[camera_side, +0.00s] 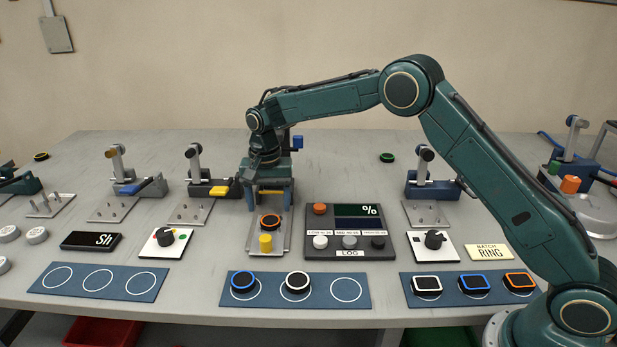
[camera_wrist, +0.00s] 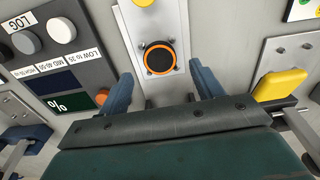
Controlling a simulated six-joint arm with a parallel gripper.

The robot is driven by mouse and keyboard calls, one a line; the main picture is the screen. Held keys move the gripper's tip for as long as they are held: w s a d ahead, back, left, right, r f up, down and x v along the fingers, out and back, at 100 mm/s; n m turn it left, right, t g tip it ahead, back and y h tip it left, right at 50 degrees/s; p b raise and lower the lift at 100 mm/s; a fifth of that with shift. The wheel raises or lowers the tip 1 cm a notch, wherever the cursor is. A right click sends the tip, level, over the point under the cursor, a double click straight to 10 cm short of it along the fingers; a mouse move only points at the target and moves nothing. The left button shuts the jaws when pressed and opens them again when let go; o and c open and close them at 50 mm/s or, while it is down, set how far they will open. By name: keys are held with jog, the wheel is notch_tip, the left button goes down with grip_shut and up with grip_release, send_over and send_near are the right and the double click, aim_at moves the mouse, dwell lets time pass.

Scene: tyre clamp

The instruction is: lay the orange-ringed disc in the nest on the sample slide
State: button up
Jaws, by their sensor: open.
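The orange-ringed disc (camera_side: 270,222) is black with an orange rim. It lies flat on the metal sample slide (camera_side: 284,240), behind the slide's yellow knob (camera_side: 265,243). In the wrist view the disc (camera_wrist: 159,58) sits centred across the slide (camera_wrist: 133,28), with small round fittings around it; the nest itself is hidden beneath it. My gripper (camera_side: 269,203) is open and empty, above and just behind the disc. In the wrist view my gripper's fingers (camera_wrist: 161,72) stand apart on either side of the slide, not touching the disc.
A dark panel (camera_side: 350,247) with buttons and a display stands right of the slide. A clamp with a yellow block (camera_side: 219,191) stands left. In front, a blue mat (camera_side: 327,303) bears a blue-ringed and a white-ringed disc; its right circle is empty.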

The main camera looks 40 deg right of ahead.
aim_at(270, 220)
notch_tip(270, 220, up, 8)
jog(key=shift+r, duration=0.15)
dwell(0.3)
dwell(0.4)
jog(key=s+d+r+n+t, duration=0.2)
jog(key=s+d+r, duration=0.1)
jog(key=s+r, duration=0.55)
jog(key=s+d+r+n+t, duration=0.1)
jog(key=s+d+r+n, duration=0.15)
jog(key=s+r, duration=0.6)
jog(key=s+d+f+n+t, duration=0.1)
jog(key=s+f+n, duration=0.1)
jog(key=s, duration=0.9)
jog(key=s+d+f+n+t, duration=0.1)
jog(key=s+f, duration=0.4)
jog(key=s, duration=0.7)
jog(key=shift+d+f+n+t, duration=0.3)
jog(key=shift+d+n, duration=0.2)
jog(key=shift+n, duration=0.15)
